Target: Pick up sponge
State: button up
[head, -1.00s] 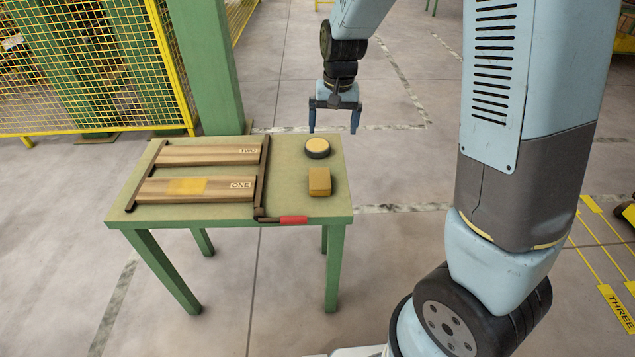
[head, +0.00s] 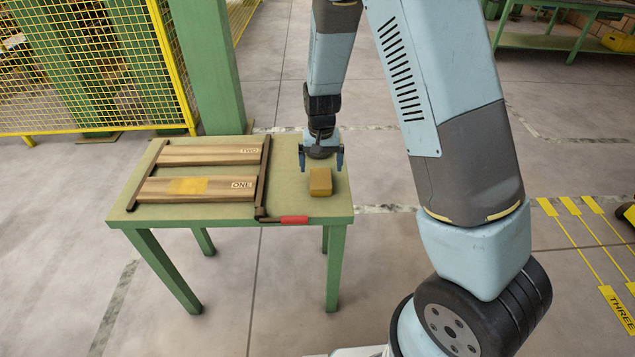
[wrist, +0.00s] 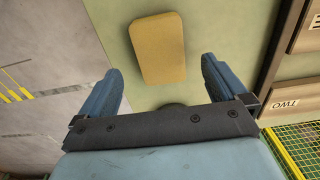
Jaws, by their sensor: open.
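The sponge (head: 320,182), a yellow-brown rounded block, lies flat at the right end of the green table (head: 285,183). My gripper (head: 320,163) is open and empty, pointing down just behind the sponge in the head view. In the wrist view, the sponge (wrist: 157,48) lies ahead of my gripper (wrist: 160,68), roughly in line with the gap between the two blue fingers and apart from both. The round dark-sided item with a tan top is hidden behind my gripper in the head view; a dark edge (wrist: 173,106) shows between the fingers in the wrist view.
Two wooden planks labelled TWO (head: 212,154) and ONE (head: 155,189) lie between dark rails (head: 262,180) on the table's left. A red handle (head: 294,219) is at its front edge. A green post (head: 207,80) and yellow mesh fence (head: 85,60) stand behind.

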aim_at(320, 178)
jog(key=shift+w+f, duration=0.1)
jog(key=shift+f, duration=2.85)
jog(key=shift+c, duration=0.2)
jog(key=c, duration=1.1)
jog(key=shift+o, duration=0.2)
jog(key=shift+r, duration=0.15)
